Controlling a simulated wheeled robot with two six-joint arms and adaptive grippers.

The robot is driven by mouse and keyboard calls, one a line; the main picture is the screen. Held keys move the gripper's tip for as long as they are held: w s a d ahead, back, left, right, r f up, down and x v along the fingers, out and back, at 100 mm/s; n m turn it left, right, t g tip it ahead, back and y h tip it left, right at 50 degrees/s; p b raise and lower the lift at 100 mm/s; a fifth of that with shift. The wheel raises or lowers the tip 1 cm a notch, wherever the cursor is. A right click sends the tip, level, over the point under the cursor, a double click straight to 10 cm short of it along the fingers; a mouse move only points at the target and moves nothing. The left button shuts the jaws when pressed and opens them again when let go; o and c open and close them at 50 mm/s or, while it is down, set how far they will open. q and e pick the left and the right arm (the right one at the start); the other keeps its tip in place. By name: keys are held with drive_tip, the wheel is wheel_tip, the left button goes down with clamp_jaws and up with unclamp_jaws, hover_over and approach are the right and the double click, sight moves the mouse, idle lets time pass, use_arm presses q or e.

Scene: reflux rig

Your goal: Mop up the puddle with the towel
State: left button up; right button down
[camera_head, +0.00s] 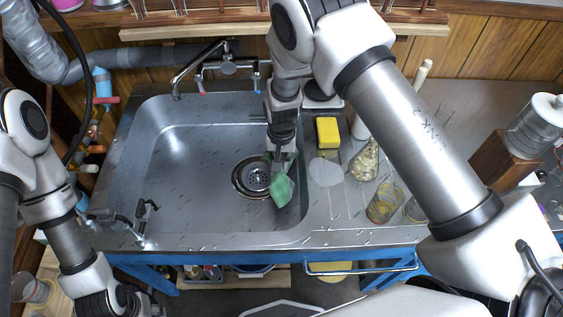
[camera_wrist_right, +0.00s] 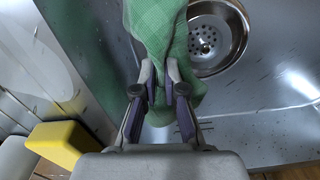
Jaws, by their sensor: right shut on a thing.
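The green towel (camera_head: 283,186) hangs from my right gripper (camera_head: 279,156) at the right side of the sink basin, beside the drain. In the right wrist view, my right gripper (camera_wrist_right: 166,92) is shut on the towel (camera_wrist_right: 160,35), with cloth above and below the fingertips. A pale, glossy patch that looks like the puddle (camera_head: 325,171) lies on the drainboard, right of the towel and apart from it. It also shows in the right wrist view (camera_wrist_right: 45,50), at the left. My left gripper (camera_head: 146,222) appears open and empty over the sink's front left corner.
A yellow sponge (camera_head: 327,132) lies behind the puddle. A flask (camera_head: 365,161) and a beaker (camera_head: 384,203) stand to its right, partly near my right arm. The tap (camera_head: 228,67) rises behind the basin. The basin's left half (camera_head: 190,165) is clear.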

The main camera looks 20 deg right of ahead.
wheel_tip(320, 180, up, 5)
drive_tip(key=p, duration=0.3)
drive_tip(key=shift+w+p, duration=0.1)
drive_tip(key=shift+p, duration=0.3)
idle(0.4)
